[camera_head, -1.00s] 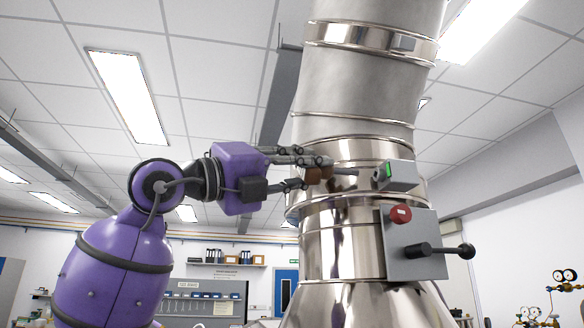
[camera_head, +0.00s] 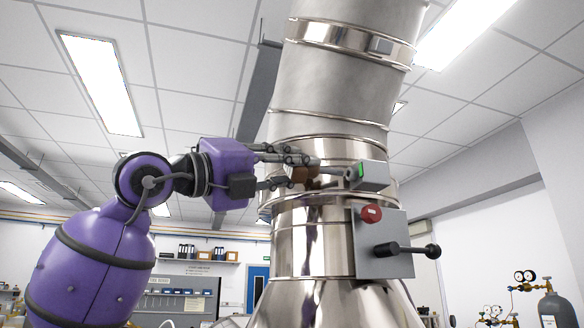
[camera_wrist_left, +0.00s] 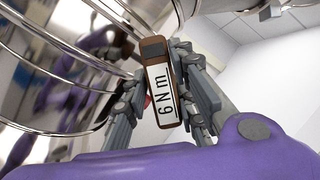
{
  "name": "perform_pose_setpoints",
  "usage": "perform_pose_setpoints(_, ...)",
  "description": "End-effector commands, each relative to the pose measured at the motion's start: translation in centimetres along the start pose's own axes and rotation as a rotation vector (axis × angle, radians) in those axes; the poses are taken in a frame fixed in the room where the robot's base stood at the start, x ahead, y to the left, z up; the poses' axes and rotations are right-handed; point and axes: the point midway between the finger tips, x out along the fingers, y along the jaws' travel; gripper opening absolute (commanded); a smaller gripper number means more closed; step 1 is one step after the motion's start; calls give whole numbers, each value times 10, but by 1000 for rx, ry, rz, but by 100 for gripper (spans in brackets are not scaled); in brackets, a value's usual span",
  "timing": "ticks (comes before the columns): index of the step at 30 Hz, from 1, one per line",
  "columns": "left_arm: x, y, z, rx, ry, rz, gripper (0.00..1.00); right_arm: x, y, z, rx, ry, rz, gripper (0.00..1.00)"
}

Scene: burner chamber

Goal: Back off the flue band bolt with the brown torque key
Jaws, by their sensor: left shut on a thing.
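My left gripper (camera_head: 302,170) is shut on the brown torque key (camera_head: 304,175), in front of the steel flue. In the left wrist view the key (camera_wrist_left: 161,90) sits between the fingers (camera_wrist_left: 168,105), with a white "6 N m" label facing the camera. In the head view the key's thin shaft points right, towards a small grey box with a green light (camera_head: 367,175). The flue band (camera_head: 325,150) is a shiny ring behind the gripper. I cannot make out the bolt, nor tell whether the key's tip touches anything. My right gripper is not in view.
Below the small box, a grey panel (camera_head: 393,225) carries a red knob (camera_head: 371,213) and a black lever (camera_head: 405,249) sticking out to the right. An upper band (camera_head: 352,38) rings the flue. Gas cylinders and gauges (camera_head: 530,290) stand far right.

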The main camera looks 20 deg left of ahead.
Motion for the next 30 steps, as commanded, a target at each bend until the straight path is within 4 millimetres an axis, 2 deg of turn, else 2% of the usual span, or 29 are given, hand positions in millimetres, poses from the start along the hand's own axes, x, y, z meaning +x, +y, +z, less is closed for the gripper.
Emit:
perform_pose_setpoints(16, 1, -1, 0, 0, -1, -2, 0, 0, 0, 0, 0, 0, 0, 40)
perform_pose_setpoints(30, 13, -1, -5, 0, -1, -4, 0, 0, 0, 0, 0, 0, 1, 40)
